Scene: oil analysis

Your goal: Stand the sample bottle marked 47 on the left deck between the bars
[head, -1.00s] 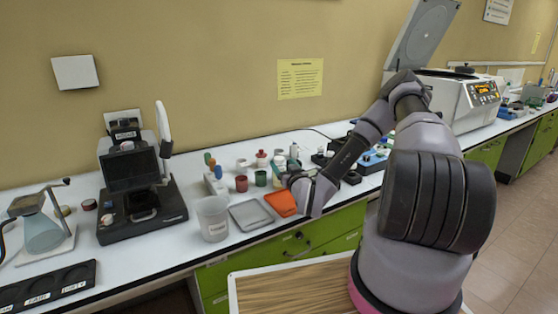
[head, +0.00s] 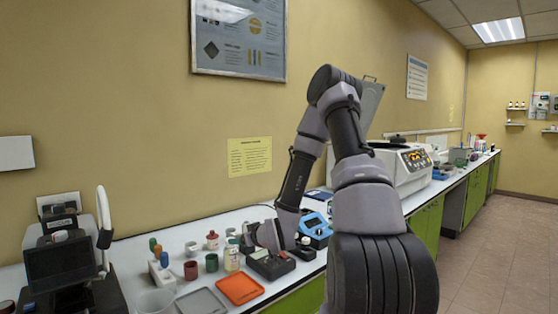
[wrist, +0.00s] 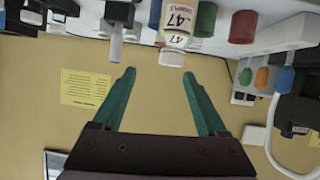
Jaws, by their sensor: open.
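The sample bottle marked 47 (head: 232,258) stands upright on the bench, small in the head view. In the wrist view, which is upside down, its white label and pale cap (wrist: 177,28) show at the top. My gripper (wrist: 159,72) is open and empty, its two green fingers apart. The bottle's cap appears just beyond the fingertips, toward the right one, with no visible contact. In the head view my gripper (head: 251,237) is beside the bottle, its fingers unclear. I cannot make out the left deck and its bars for certain.
Red (head: 191,270) and green (head: 212,262) cups stand left of the bottle. An orange tray (head: 240,289) and a grey tray (head: 202,303) lie in front. A dark low unit (head: 270,265) and a blue device (head: 314,231) are to the right, close to my arm.

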